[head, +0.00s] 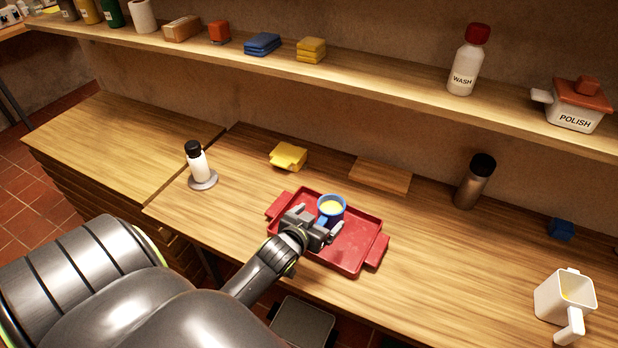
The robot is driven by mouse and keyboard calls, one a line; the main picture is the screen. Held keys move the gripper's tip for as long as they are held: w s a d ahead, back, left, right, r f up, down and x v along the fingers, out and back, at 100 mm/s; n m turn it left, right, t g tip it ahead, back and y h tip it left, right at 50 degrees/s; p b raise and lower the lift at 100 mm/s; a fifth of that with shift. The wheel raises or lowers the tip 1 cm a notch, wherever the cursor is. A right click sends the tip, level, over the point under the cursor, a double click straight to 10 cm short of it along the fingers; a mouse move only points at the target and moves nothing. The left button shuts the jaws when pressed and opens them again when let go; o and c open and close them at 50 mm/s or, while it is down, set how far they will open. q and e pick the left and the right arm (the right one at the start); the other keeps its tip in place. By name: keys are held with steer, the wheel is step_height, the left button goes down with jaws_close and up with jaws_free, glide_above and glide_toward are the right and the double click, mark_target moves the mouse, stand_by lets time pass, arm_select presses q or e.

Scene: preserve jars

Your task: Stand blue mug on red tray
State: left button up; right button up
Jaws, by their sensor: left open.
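The blue mug (331,203) has a yellowish inside and stands upright, as far as I can see, over the left middle of the red tray (352,265). The tray lies on the wooden counter, with a handle at each end. My left gripper (322,221) is open at the near side of the mug, over the tray. Its fingers are close to the mug's near side, and the gripper hides the mug's lower part. I cannot tell whether the fingers touch it. My right gripper is not in view.
A yellow cloth (288,156) and a wooden board (380,175) lie behind the tray. A shelf (385,75) with containers runs above.

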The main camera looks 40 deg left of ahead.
arm_select(q)
steer(key=shift+v, duration=2.55)
steer(key=shift+s+f, duration=0.1)
